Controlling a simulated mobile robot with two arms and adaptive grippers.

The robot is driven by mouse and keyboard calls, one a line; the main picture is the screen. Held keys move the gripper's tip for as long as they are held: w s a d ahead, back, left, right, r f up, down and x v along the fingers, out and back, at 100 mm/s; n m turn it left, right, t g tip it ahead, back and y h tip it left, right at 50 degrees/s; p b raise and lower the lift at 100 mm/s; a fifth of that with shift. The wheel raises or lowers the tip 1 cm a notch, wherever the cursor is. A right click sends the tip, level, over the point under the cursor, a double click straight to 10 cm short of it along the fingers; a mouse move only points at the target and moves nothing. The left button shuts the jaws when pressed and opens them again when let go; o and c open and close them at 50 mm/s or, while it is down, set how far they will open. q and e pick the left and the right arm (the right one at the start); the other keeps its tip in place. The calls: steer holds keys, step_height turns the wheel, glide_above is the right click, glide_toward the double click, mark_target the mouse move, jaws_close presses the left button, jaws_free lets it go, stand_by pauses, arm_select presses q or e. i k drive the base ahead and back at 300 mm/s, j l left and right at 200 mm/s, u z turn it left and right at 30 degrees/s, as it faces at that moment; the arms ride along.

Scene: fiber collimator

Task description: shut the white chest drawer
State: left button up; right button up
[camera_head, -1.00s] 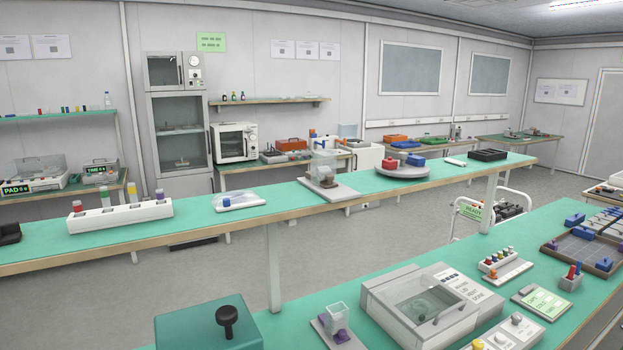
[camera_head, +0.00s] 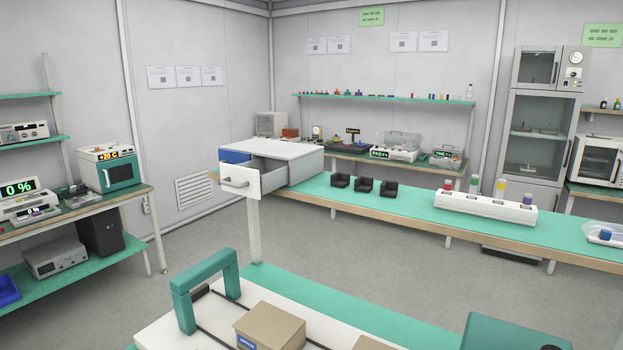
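The white chest (camera_head: 300,150) stands at the left end of the long green-topped bench in the head view. Its white drawer (camera_head: 240,181) is pulled well out toward the front left, and its front with a grey handle (camera_head: 235,182) hangs past the bench end. A blue part (camera_head: 235,156) shows at the chest's left, behind the drawer front; I cannot tell what it is. The inside of the drawer is mostly hidden. Neither of my grippers is in view.
Several black holders (camera_head: 364,186) and a white rack with coloured tubes (camera_head: 485,206) stand on the long bench (camera_head: 410,206). A nearer bench holds a green arch (camera_head: 206,286) and a cardboard box (camera_head: 270,326). Clear grey floor (camera_head: 350,250) lies between the benches.

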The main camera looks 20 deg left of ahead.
mark_target(254, 178)
steer(key=u, duration=1)
